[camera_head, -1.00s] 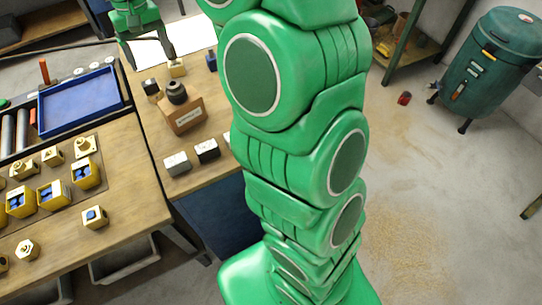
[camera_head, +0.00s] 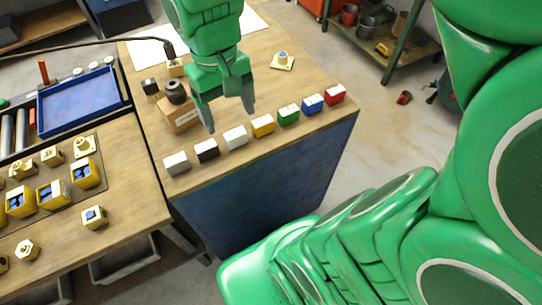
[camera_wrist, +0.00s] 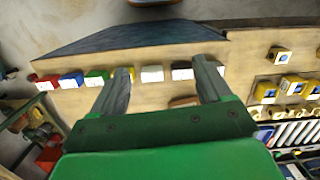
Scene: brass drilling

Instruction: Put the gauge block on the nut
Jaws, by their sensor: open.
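My gripper (camera_head: 231,120) is open and empty, pointing down above the wooden bench behind the row of coloured blocks. In the wrist view its two fingers (camera_wrist: 163,78) straddle the white block. A brass hexagonal piece that looks like the nut (camera_head: 27,250) lies on the left table near its front. No block is clearly marked as the gauge block, so I cannot tell which it is. The row holds a grey block (camera_head: 177,163), a black block (camera_head: 207,150), a white block (camera_head: 235,136), a yellow block (camera_head: 262,125), a green block (camera_head: 288,114), a blue block (camera_head: 312,103) and a red block (camera_head: 335,94).
The left table carries several brass fixtures and a blue tray (camera_head: 80,101).

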